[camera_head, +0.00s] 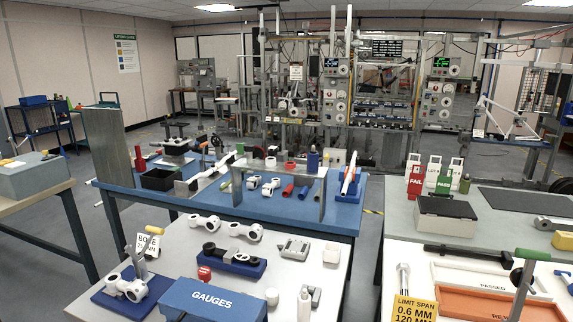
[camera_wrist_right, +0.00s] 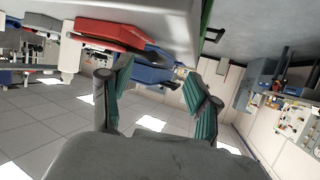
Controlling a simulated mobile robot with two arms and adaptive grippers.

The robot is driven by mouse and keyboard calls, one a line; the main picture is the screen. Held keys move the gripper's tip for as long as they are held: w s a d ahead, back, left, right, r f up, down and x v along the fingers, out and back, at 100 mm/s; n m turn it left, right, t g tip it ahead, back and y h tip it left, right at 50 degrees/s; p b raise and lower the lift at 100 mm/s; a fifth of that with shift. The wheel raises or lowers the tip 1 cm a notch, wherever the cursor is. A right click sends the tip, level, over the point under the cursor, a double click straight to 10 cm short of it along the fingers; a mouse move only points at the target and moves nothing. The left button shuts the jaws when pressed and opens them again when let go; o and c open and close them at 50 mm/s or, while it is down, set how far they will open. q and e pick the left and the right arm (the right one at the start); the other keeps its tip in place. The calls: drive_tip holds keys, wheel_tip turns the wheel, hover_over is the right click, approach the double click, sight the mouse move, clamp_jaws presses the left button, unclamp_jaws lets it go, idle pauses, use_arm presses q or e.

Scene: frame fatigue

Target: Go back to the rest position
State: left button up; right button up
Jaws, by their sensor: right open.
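My right gripper (camera_wrist_right: 158,75) shows in the right wrist view. Its two green-padded fingers are spread apart, and nothing is held between them. A red part (camera_wrist_right: 108,34) and a blue part (camera_wrist_right: 145,70) lie beyond the fingertips, under or along a pale surface; I cannot tell what they are. Neither gripper shows in the head view, and my left gripper is in no view.
The right table carries a grey box (camera_head: 446,216) and an orange tray (camera_head: 480,304). Grey floor (camera_head: 365,255) shows between the tables.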

drive_tip(key=shift+s+a+f, duration=0.1)
drive_tip(key=shift+s+a, duration=0.1)
drive_tip(key=shift+s, duration=0.25)
drive_tip(key=s+d+f+m+g+h, duration=0.25)
drive_tip(key=s+d+m+h, duration=0.2)
drive_tip(key=s+d, duration=0.45)
drive_tip(key=s+d+f+m+g+h, duration=0.25)
drive_tip(key=s+d+h, duration=0.45)
drive_tip(key=s, duration=0.4)
wheel_tip(320, 180, down, 26)
drive_tip(key=s+f+g+y, duration=0.1)
drive_tip(key=g+y, duration=0.1)
drive_tip(key=s+d+f, duration=0.1)
drive_tip(key=s+f, duration=0.6)
drive_tip(key=s, duration=0.1)
drive_tip(key=s+d+f, duration=0.2)
drive_tip(key=s+f, duration=0.6)
drive_tip(key=shift+s+d+g+h, duration=0.25)
drive_tip(key=shift+s+g+h, duration=0.1)
drive_tip(key=shift+g, duration=0.05)
